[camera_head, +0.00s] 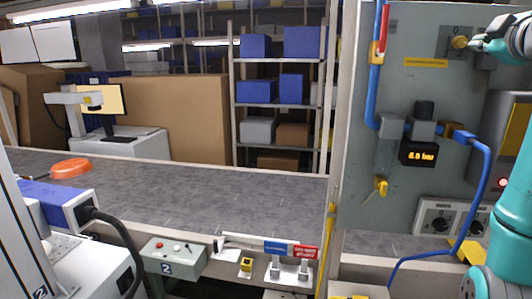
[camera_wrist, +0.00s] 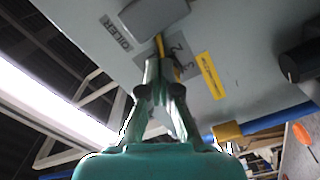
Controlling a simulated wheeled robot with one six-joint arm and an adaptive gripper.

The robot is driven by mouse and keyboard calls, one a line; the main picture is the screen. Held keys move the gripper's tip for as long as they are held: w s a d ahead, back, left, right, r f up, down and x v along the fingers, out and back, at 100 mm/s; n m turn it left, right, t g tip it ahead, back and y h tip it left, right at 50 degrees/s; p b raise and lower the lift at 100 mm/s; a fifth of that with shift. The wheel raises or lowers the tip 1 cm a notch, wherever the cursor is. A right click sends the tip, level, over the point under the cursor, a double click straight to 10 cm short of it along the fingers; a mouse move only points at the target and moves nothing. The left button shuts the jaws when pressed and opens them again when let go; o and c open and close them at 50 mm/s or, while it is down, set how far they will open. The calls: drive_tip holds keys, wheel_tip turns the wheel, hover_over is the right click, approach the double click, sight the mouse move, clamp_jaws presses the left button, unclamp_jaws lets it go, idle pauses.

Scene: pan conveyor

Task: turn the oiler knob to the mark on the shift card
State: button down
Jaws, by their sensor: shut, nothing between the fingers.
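The yellow oiler knob (camera_head: 460,42) sits on a grey dial plate high on the panel at the right of the head view. In the wrist view a dial plate with digits (camera_wrist: 178,47) and the OILER label (camera_wrist: 117,33) show near my fingertips. Only a thin yellow part (camera_wrist: 160,45) of the knob shows there, mostly hidden. My gripper (camera_wrist: 152,66) is shut and empty, its tips close to the knob; it also shows in the head view (camera_head: 480,43). I cannot tell whether it touches the knob. I cannot make out the shift card or the knob's setting.
A yellow label strip (camera_head: 425,62) is under the dial. Below hang a blue hose (camera_head: 374,85), a gauge reading 6.0 bar (camera_head: 419,153) and a small yellow valve (camera_head: 381,187). A conveyor (camera_head: 200,195) carries an orange pan (camera_head: 71,169) at left.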

drive_tip(key=shift+w+d, duration=0.15)
drive_tip(key=shift+w, duration=0.4)
drive_tip(key=shift+w+a+f, duration=0.15)
drive_tip(key=shift+a+f, duration=0.5)
drive_tip(key=shift+f, duration=0.3)
idle(0.9)
drive_tip(key=shift+f, duration=0.15)
drive_tip(key=shift+d+f, duration=0.15)
drive_tip(key=shift+d, duration=0.05)
drive_tip(key=v, duration=0.6)
idle(0.3)
drive_tip(key=shift+d, duration=0.1)
drive_tip(key=w+d+r, duration=0.2)
drive_tip(key=w, duration=0.3)
drive_tip(key=shift+w, duration=0.25)
idle(0.6)
